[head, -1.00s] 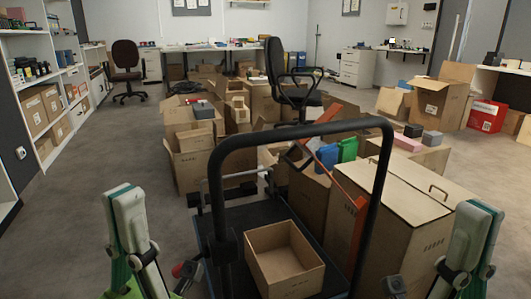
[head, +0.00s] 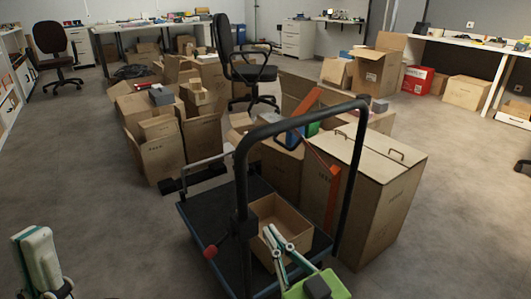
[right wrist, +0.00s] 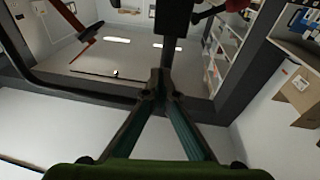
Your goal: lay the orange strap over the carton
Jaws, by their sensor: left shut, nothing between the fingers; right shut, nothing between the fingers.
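The orange strap (head: 331,197) hangs down the left side of a tall closed carton (head: 388,205). Its upper stretch rises behind the black cart handle, with another orange piece (head: 307,100) beyond. The strap also shows at upper left in the right wrist view (right wrist: 86,49). The carton's top looks bare, with two small handles. My right gripper (head: 272,235) is shut and empty, in front of the small open box on the cart, left of the strap. Its fingers meet in the right wrist view (right wrist: 158,85). My left gripper (head: 37,240) is shut and empty at the lower left, far from the strap.
A flat cart (head: 222,207) with a tall black handle (head: 240,180) stands between me and the carton. A small open box (head: 280,212) sits on it. Open cartons (head: 160,150) and an office chair (head: 245,65) stand behind. Floor is clear to the right.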

